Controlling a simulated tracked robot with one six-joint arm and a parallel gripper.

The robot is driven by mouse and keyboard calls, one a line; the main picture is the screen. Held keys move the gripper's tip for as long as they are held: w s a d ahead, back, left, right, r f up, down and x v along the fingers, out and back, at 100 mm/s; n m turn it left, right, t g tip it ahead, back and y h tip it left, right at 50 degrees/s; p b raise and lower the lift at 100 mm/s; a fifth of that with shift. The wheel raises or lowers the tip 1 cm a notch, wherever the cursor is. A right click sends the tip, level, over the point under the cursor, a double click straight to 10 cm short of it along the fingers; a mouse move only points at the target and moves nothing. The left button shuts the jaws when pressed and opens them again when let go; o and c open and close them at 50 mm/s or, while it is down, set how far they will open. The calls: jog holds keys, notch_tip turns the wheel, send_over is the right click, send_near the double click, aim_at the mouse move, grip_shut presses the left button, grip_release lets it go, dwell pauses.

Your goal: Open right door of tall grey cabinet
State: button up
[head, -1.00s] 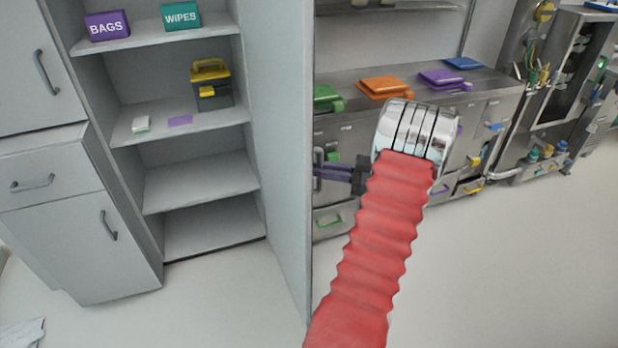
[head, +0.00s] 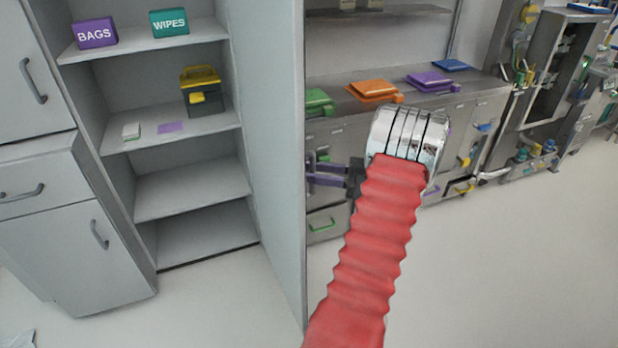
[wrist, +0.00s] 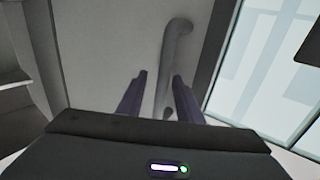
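The tall grey cabinet (head: 140,90) stands open at the left in the head view, its shelves bare to view. Its right door (head: 275,150) is swung far out towards me, seen at a steep angle from its inner side. My gripper (head: 318,173) is just right of the door, on its outer side, with purple fingers pointing left; the door partly hides the fingertips. In the wrist view the outer door face (wrist: 105,60) carries a grey bar handle (wrist: 174,60). The gripper's two fingers (wrist: 160,76) are apart, with the lower handle between them, nearer the right finger. Contact is unclear.
The shelves hold a purple BAGS box (head: 95,33), a teal WIPES box (head: 169,22) and a black-yellow case (head: 201,92). A steel counter (head: 340,90) with coloured lids stands behind my arm. Floor at the right (head: 530,260) is clear.

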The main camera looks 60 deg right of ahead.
jog(key=v, duration=1.3)
jog(key=shift+s, duration=0.4)
jog(key=shift+s+d, duration=0.1)
jog(key=shift+d, duration=0.05)
